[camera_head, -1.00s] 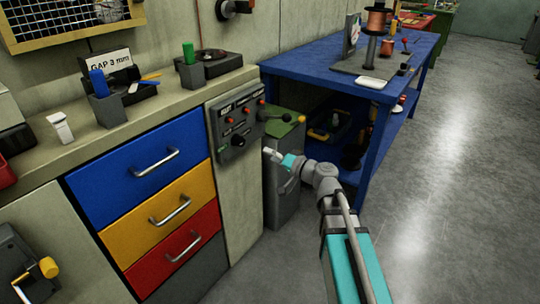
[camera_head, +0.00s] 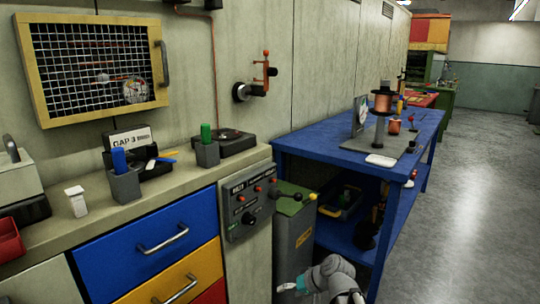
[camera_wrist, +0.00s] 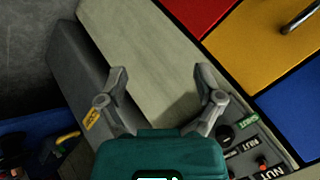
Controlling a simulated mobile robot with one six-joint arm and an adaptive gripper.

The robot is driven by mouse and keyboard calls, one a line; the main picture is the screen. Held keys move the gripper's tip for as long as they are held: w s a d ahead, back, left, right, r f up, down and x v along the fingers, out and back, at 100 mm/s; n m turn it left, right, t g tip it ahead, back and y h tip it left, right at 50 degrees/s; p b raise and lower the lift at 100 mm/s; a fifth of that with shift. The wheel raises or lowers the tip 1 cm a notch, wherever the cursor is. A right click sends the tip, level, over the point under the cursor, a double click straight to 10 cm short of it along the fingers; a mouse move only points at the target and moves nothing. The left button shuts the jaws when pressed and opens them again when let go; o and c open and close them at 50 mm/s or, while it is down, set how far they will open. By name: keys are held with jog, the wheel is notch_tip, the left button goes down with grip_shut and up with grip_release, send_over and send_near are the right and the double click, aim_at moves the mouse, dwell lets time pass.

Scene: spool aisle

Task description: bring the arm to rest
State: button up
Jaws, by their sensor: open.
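My gripper (camera_head: 287,287) is at the bottom edge of the head view, in front of the grey cabinet (camera_head: 294,240). In the wrist view my gripper (camera_wrist: 162,76) has its two fingers spread wide apart, with nothing between them. The pale side face of the counter (camera_wrist: 150,50) lies beyond the fingers. Most of my arm is below the head view; only the wrist part shows.
A control panel (camera_head: 248,204) with knobs and levers juts beside the cabinet. The blue workbench (camera_head: 330,150) stands to the right, carrying a spool stand (camera_head: 379,125). Drawers (camera_head: 150,247) are at left. The floor (camera_head: 480,220) at right is clear.

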jog(key=s+d+f+m+g+h+p, duration=0.15)
jog(key=s+d+f+g+h, duration=0.25)
jog(key=s+d+h, duration=0.55)
notch_tip(320, 180, up, 35)
jog(key=w+d+y+p, duration=0.1)
jog(key=p, duration=3.3)
jog(key=shift+d+p, duration=0.25)
jog(key=shift+p, duration=0.05)
jog(key=shift+f+y, duration=0.1)
jog(key=shift+y, duration=0.15)
